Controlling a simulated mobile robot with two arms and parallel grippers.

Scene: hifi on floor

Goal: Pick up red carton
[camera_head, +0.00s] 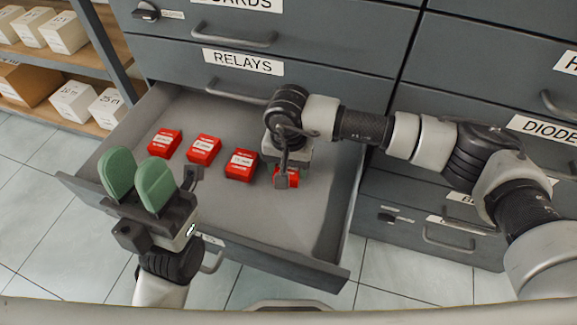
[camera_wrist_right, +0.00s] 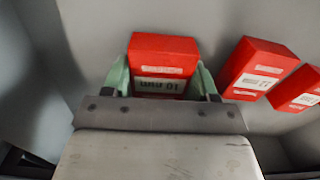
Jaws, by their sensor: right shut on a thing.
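Several small red cartons with white labels lie in a row in an open grey drawer (camera_head: 262,248). In the head view, three of them, the left (camera_head: 165,143), middle (camera_head: 203,149) and right (camera_head: 241,165) cartons, stand clear. My right gripper (camera_head: 285,172) is over a further red carton (camera_head: 292,176), mostly hidden by the gripper. In the right wrist view this carton (camera_wrist_right: 163,50) sits between the green fingers (camera_wrist_right: 162,80), which are shut on its sides. I cannot tell whether it is off the drawer floor. My left gripper (camera_head: 136,180) is open and empty above the drawer's front left.
The cabinet (camera_head: 330,45) stands behind, with shut labelled drawers and handles. In the right wrist view, two neighbouring cartons (camera_wrist_right: 258,68) (camera_wrist_right: 296,90) lie to the right. A shelf with white boxes (camera_head: 73,101) is at the far left. The drawer's front and right floor is clear.

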